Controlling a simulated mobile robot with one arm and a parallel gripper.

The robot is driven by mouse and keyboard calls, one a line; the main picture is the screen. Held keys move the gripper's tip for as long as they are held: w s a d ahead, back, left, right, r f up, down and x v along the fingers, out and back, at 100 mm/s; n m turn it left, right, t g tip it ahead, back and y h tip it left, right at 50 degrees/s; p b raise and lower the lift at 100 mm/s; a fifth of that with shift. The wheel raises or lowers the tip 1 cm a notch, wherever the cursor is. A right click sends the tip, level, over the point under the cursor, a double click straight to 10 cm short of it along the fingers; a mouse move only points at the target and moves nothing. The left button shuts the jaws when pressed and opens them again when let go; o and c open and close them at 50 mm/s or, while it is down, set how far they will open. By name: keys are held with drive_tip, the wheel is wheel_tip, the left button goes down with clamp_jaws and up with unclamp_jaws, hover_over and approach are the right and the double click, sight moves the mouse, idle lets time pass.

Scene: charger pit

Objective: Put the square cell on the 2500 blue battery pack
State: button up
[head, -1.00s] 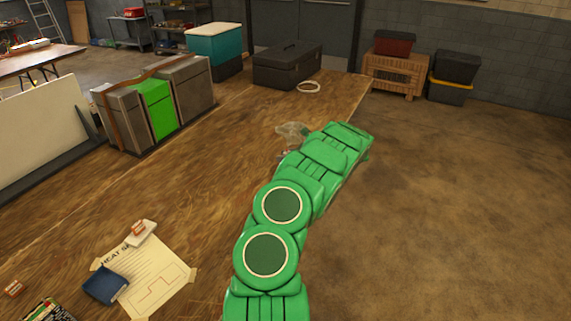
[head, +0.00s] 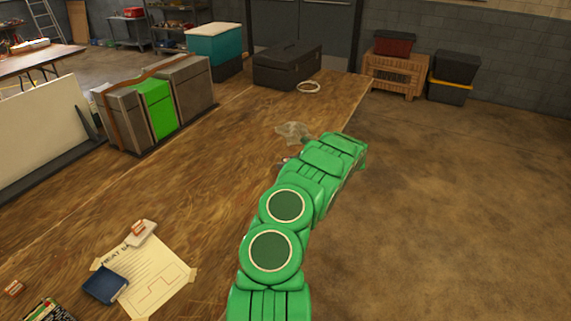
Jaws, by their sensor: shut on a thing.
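A dark blue block (head: 106,285), which looks like the blue battery pack, lies on the lower left of a taped paper sheet on the wooden bench; no number on it is readable. A small white block with an orange label (head: 141,233) lies at the sheet's top edge, apart from the blue block. I cannot tell whether it is a square cell. My green arm reaches up the middle of the view along the bench's right edge. Its far end hides my gripper and anything in it. The arm's end is far from the blue block.
The paper sheet (head: 158,270) bears printed lines. A small orange-and-white item (head: 14,289) lies at far left. A clear crumpled thing (head: 293,131) lies beside my arm's end. Grey and green cases (head: 157,107), a black toolbox (head: 287,66) and a pale ring (head: 309,87) stand farther back.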

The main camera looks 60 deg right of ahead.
drive_tip(key=o, duration=1.1)
drive_tip(key=shift+f, duration=0.1)
drive_tip(key=shift+o, duration=0.2)
drive_tip(key=v, duration=1.2)
